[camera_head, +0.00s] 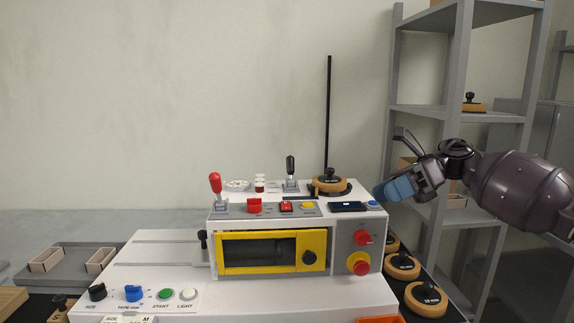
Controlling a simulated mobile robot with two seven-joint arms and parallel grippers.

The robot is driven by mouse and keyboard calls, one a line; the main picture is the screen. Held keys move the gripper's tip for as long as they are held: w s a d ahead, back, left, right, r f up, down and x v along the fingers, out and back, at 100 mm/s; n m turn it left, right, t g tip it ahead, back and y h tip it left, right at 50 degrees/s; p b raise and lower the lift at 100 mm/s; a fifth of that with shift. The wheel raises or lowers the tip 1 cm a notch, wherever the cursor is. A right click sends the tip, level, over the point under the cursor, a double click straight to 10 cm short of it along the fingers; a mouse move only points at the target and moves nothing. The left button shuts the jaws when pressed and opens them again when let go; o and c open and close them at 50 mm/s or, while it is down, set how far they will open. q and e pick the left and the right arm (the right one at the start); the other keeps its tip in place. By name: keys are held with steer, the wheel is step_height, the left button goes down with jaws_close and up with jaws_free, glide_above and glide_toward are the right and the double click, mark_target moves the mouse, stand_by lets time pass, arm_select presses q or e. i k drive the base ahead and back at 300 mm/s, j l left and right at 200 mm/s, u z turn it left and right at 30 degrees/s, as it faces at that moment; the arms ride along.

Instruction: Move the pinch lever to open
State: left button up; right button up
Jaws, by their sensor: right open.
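A box former machine (290,240) with a white body stands on the bench. A lever with a red handle (215,184) stands upright at the left of its top panel. A lever with a black handle (291,166) stands upright on a grey base farther back, near the middle. The labels are too small to tell which one is the pinch lever. My left gripper is not in view.
A round wooden piece with a black knob (329,183) and a tall black post (328,120) stand at the back right. The front has a yellow-framed window (225,254) and red knobs (361,267). A grey shelf (393,70) rises at right. Space above the levers is clear.

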mark_target(289, 160)
steer(key=i+j, duration=0.15)
steer(key=i, duration=0.4)
steer(key=i+j, duration=0.15)
steer(key=i, duration=0.45)
